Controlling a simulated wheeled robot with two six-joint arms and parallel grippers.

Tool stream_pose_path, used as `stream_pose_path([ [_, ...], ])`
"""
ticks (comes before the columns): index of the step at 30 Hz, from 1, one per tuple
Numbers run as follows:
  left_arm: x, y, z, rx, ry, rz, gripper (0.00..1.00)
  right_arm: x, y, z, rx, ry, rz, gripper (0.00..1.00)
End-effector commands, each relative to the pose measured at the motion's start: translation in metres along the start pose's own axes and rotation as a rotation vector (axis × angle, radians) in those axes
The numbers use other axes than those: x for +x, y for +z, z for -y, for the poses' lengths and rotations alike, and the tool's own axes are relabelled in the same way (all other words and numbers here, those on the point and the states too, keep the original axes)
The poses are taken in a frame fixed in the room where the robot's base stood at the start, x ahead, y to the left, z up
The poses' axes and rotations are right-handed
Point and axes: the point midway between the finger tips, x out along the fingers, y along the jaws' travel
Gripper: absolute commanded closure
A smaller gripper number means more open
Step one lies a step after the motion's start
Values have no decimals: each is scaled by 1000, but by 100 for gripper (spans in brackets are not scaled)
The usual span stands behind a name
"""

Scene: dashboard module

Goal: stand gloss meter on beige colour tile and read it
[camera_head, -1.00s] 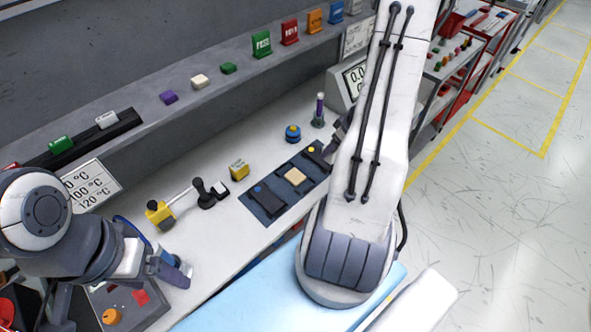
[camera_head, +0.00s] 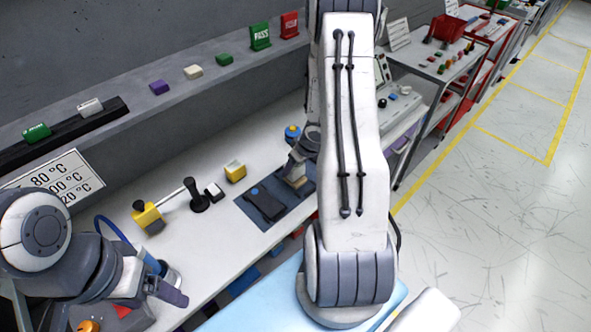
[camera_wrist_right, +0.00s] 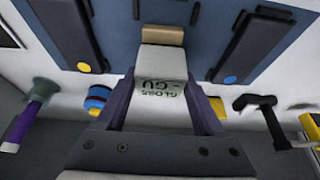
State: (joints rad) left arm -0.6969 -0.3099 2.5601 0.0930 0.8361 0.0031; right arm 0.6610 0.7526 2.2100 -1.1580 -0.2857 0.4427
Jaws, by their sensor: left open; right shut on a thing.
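My right gripper (camera_wrist_right: 160,100) is shut on the pale gloss meter (camera_wrist_right: 160,72), whose "GLOSS-GU" lettering appears upside down in the right wrist view. The beige colour tile (camera_wrist_right: 163,35) shows just beyond the meter's end; I cannot tell whether they touch. In the head view the right gripper (camera_head: 297,168) is over the tile (camera_head: 298,184), partly covering it, and my right arm hides much of that area. My left gripper (camera_head: 172,284) is open and empty at the lower left, away from the tiles.
The blue tile tray (camera_head: 247,208) holds a dark tile with a blue dot (camera_head: 264,203); a yellow-dotted one (camera_wrist_right: 256,45) shows in the wrist view. Left of the tray are a yellow block (camera_head: 235,172), a black-handled tool (camera_head: 200,200) and a yellow device (camera_head: 147,218).

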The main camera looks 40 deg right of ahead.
Motion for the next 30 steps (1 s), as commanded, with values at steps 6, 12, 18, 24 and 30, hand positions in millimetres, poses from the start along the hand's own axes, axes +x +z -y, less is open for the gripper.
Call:
stream_pose_path([
  [6,1,0,0,1,0,0,20,2,0,-1,0,2,-2,95],
  [12,4,0,0,1,0,0,20,6,2,-1,0,1,-1,95],
  [18,3,0,0,1,0,0,20,5,2,-1,0,1,-1,0],
  [24,2,0,0,1,0,0,20,3,1,-1,-1,1,-1,0],
  [30,-12,-1,-1,0,0,0,20,-24,-2,-1,-1,3,-2,0],
])
